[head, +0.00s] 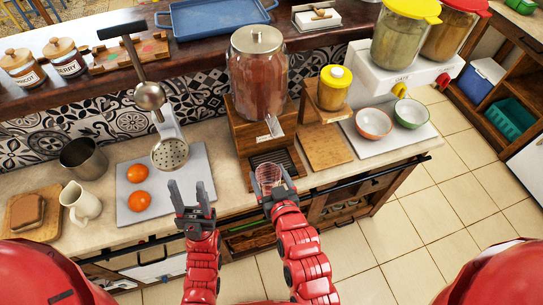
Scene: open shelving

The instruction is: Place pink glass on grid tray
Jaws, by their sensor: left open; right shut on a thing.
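A small clear glass with a pinkish tint (268,174) is between the fingers of my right gripper (272,189), which is shut on it. The glass is upright at the front edge of a dark slotted grid tray (272,158). The tray sits at the foot of the wooden stand under a large drink dispenser (258,80). I cannot tell whether the glass touches the tray. My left gripper (191,199) is open and empty, in front of the counter edge, to the left of the right one.
A white board (190,176) with two oranges (137,183) lies left of the stand. A white jug (80,203), metal cup (83,158) and bread board (20,215) are further left. Two bowls (411,112) and a yellow-lidded jar (334,88) are right.

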